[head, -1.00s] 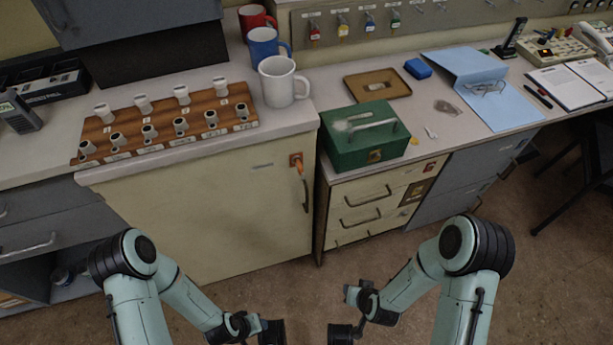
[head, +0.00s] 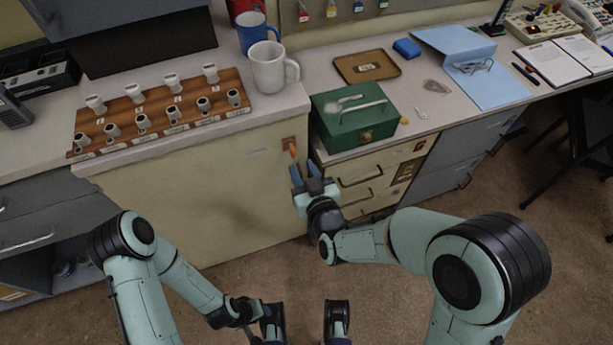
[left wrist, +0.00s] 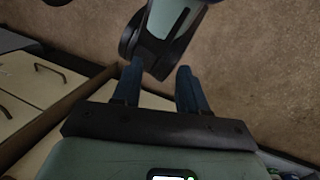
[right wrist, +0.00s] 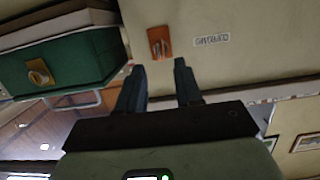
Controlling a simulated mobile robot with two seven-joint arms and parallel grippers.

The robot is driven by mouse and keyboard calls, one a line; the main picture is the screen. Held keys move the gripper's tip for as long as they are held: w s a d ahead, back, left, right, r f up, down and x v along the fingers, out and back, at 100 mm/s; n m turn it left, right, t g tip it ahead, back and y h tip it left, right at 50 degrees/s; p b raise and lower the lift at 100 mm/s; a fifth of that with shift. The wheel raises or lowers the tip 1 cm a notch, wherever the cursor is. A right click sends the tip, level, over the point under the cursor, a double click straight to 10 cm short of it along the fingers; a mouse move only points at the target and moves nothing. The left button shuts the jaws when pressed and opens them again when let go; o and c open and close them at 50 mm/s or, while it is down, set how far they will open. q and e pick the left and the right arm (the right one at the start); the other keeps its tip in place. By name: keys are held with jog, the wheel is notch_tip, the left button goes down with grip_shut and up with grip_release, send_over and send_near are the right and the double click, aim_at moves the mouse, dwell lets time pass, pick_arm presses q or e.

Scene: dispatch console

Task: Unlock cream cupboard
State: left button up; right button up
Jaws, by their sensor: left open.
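The cream cupboard (head: 205,205) stands under the counter with its door closed. An orange lock plate (head: 289,142) sits at its upper right, with an orange key or tag at it. The plate also shows in the right wrist view (right wrist: 160,42), beside a small door label (right wrist: 211,40). My right gripper (head: 302,172) is open just below and in front of the lock; its fingers point at the plate, with nothing visible between them. My left gripper (left wrist: 158,78) is open and empty, low over the floor. The cupboard's handle is hidden behind my right gripper.
A green cash box (head: 353,115) stands on the counter right of the lock, above cream drawers (head: 365,180). A wooden rack (head: 165,118) of stamps and a white mug (head: 270,68) stand on the cupboard top. The floor in front is clear.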

aim_at(294, 152)
jog(key=b+x, duration=0.1)
jog(key=x, duration=0.4)
jog(key=shift+w+f, duration=0.1)
pick_arm(q)
jog(key=shift+w+a+f+t+b, duration=0.25)
jog(key=shift+w+a+f, duration=0.1)
jog(key=shift+w+f, duration=0.3)
jog(key=shift+w+a+f+t+b, duration=0.1)
jog(key=shift+w+a+f+t, duration=0.3)
jog(key=shift+w, duration=0.35)
pick_arm(e)
jog(key=shift+x, duration=0.8)
pick_arm(q)
jog(key=shift+d, duration=0.1)
pick_arm(e)
grip_shut()
